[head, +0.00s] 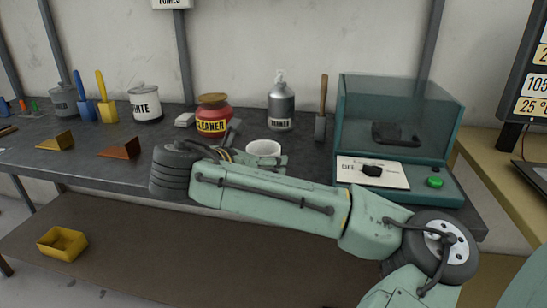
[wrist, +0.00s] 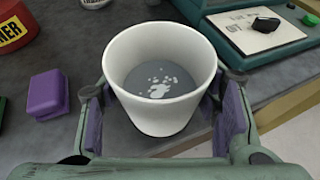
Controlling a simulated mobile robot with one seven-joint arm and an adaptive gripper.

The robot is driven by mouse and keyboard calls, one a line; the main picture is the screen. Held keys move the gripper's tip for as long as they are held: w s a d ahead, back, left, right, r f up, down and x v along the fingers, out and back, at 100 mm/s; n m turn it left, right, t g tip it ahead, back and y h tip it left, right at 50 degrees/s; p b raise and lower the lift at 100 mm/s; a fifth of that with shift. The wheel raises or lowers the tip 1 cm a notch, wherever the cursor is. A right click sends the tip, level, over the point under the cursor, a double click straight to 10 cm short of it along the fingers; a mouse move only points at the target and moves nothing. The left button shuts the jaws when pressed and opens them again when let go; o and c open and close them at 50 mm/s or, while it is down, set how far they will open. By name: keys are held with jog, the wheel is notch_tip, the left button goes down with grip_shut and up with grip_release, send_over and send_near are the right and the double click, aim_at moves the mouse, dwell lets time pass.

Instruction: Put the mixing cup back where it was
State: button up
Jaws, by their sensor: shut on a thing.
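The mixing cup (wrist: 162,80) is white and round, with grey liquid and pale flecks inside. It is upright in the wrist view. My gripper (wrist: 160,118) is shut on it, with one purple-padded finger on each side. In the head view the cup (head: 263,148) shows above my forearm at the middle of the dark bench; my arm hides its lower part. I cannot tell whether its base touches the bench.
A teal clear-hooded machine (head: 395,125) stands right of the cup. Behind are a grey bottle (head: 281,105), a red and yellow CLEANER jar (head: 213,115) and an upright wooden-handled tool (head: 321,110). A purple block (wrist: 47,95) lies left of my gripper.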

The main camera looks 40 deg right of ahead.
jog(key=w+d, duration=0.2)
jog(key=w+d+p, duration=0.1)
jog(key=w+d, duration=0.1)
jog(key=d, duration=0.1)
jog(key=w+d, duration=0.2)
jog(key=d, duration=0.1)
jog(key=shift+f+p, duration=0.4)
jog(key=shift+w+f+p, duration=0.1)
jog(key=shift+f+p, duration=0.4)
jog(key=shift+f, duration=1.3)
jog(key=shift+f, duration=0.1)
jog(key=o, duration=1.5)
jog(key=shift+r, duration=0.2)
jog(key=shift+a, duration=0.3)
jog(key=b+v, duration=0.1)
jog(key=v, duration=0.7)
jog(key=shift+r+b, duration=0.15)
jog(key=shift+b, duration=0.2)
jog(key=shift+v, duration=1.6)
